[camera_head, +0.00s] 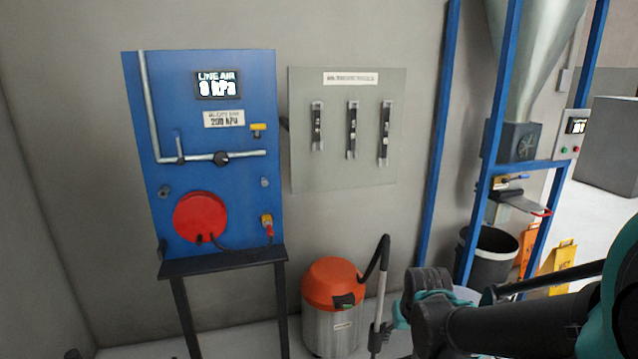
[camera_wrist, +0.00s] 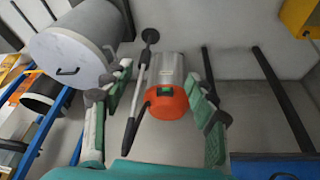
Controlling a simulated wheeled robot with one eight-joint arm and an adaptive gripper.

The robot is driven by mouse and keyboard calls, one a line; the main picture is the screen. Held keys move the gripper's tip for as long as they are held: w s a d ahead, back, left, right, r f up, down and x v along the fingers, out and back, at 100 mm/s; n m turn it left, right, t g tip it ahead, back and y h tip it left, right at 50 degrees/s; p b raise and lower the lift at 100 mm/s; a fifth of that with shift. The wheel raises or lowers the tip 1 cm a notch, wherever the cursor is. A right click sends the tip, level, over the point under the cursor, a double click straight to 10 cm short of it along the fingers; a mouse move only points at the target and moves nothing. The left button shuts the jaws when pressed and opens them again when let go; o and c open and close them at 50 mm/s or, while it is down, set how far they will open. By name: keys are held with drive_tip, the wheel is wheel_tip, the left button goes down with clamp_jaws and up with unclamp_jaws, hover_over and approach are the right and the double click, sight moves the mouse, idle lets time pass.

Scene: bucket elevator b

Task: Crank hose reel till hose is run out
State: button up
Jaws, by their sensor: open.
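The red round hose reel (camera_head: 200,214) is mounted low on the blue panel (camera_head: 240,180) in the head view. Small dark parts show at its lower edge; I cannot tell which is the crank handle. A dark hose (camera_head: 235,247) runs from there to a yellow and red fitting (camera_head: 267,226) on the right. My gripper (camera_head: 412,300) is at the lower right of the head view, well away from the reel. In the wrist view my gripper (camera_wrist: 158,82) has its green-padded fingers spread and nothing between them. The reel cannot be made out in the wrist view.
An orange and steel vacuum (camera_head: 332,290) with an upright wand stands between the panel and my gripper. A black shelf (camera_head: 222,262) juts out below the reel. A grey tool board (camera_head: 345,170) hangs on the wall. A blue hopper frame (camera_head: 480,210) and black bin (camera_head: 488,255) stand right.

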drive_tip(key=shift+s+a, duration=0.1)
drive_tip(key=shift+s, duration=0.05)
drive_tip(key=c, duration=0.3)
drive_tip(key=w+a+r+t+h, duration=0.1)
drive_tip(key=w+a+r+h, duration=0.15)
drive_tip(key=w, duration=0.65)
drive_tip(key=w+a+r+t, duration=0.3)
drive_tip(key=w+a+t, duration=0.1)
drive_tip(key=w+a, duration=0.7)
drive_tip(key=n+t+y, duration=0.4)
drive_tip(key=t+y, duration=0.4)
approach(198, 244)
drive_tip(key=x, duration=1.1)
drive_tip(key=shift+w, duration=0.15)
clamp_jaws()
